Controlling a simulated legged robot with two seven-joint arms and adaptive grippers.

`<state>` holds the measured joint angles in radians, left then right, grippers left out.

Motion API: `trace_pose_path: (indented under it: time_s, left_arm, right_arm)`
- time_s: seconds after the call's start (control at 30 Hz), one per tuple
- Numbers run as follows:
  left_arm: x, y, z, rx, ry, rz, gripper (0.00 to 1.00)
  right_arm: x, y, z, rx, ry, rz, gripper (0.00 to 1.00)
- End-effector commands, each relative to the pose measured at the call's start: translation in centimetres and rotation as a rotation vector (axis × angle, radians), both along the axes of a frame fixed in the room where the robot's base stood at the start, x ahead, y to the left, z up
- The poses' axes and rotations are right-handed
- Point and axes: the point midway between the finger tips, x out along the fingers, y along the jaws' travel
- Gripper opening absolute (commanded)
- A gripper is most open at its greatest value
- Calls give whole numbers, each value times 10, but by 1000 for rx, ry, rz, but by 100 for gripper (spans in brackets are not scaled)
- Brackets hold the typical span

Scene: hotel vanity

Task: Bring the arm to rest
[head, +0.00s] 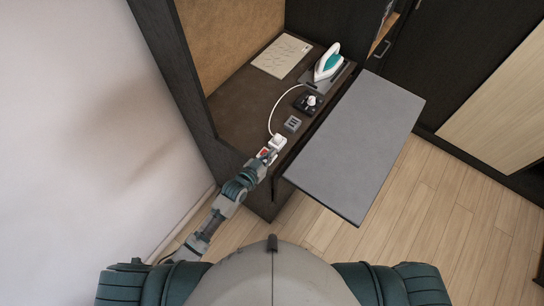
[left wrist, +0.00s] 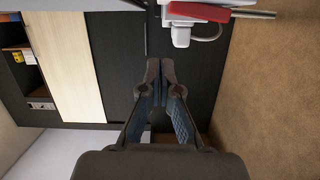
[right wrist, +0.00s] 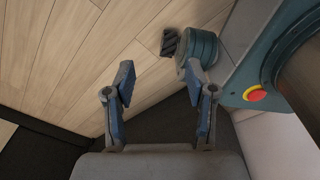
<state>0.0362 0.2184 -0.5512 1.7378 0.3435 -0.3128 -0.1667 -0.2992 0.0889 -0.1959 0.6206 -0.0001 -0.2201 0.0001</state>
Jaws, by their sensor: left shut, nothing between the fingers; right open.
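My left arm reaches from the lower left of the head view up to the near end of the dark vanity top (head: 235,103). My left gripper (head: 265,159) is there, close to a white plug-like block (head: 278,142) and a small red part. In the left wrist view my left gripper (left wrist: 160,72) is shut with nothing between its fingers. The red part (left wrist: 198,11) and white block (left wrist: 181,36) lie beyond the fingertips, apart from them. My right gripper (right wrist: 163,85) is open and empty above the floor in the right wrist view; the head view does not show it.
A white and teal iron (head: 328,63) stands at the vanity's back, with a black device (head: 308,102), a small grey block (head: 292,124) and a card (head: 281,55) nearby. A grey board (head: 357,145) juts out to the right. Wood floor (head: 440,205) is clear beyond it. A wall is left.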

Motion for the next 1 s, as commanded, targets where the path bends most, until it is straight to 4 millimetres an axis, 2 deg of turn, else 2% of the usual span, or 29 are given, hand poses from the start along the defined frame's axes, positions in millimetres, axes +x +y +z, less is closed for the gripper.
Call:
trace_pose_path:
  time_s: [0.03, 0.1, 0.3, 0.5, 0.67, 0.77, 0.83, 0.87, 0.97, 1.0]
  left_arm:
    - [-16, 10, -2, 3, 5, -1, 0]
    - [-31, 20, 2, 1, 5, 1, 0]
    - [-62, 42, 13, 1, 1, 1, 0]
    - [-76, 52, 19, 0, -2, 1, 0]
    - [-77, 54, 17, 3, 4, 5, 0]
    - [-73, 63, -9, 24, 40, 31, 0]
    - [-71, 75, -44, 54, 92, 66, 0]
    - [-71, 82, -64, 71, 120, 84, 0]
    - [-80, 110, -140, 136, 239, 154, 0]
    - [-87, 123, -171, 163, 290, 180, 0]
  right_arm:
    - [-3, 3, -3, 4, 4, -1, 55]
    - [-5, 8, -5, 10, 6, -1, 55]
    - [-4, 17, -8, 19, 5, 1, 55]
    - [1, 14, -8, 16, 0, 1, 55]
    - [1, 11, -8, 12, -1, 2, 55]
    - [0, 9, -9, 10, -1, 2, 55]
    - [0, 7, -10, 9, 0, 2, 55]
    - [0, 7, -11, 8, 1, 2, 55]
    - [-1, 5, -13, 6, 1, 1, 55]
    - [-1, 5, -14, 6, 1, 1, 55]
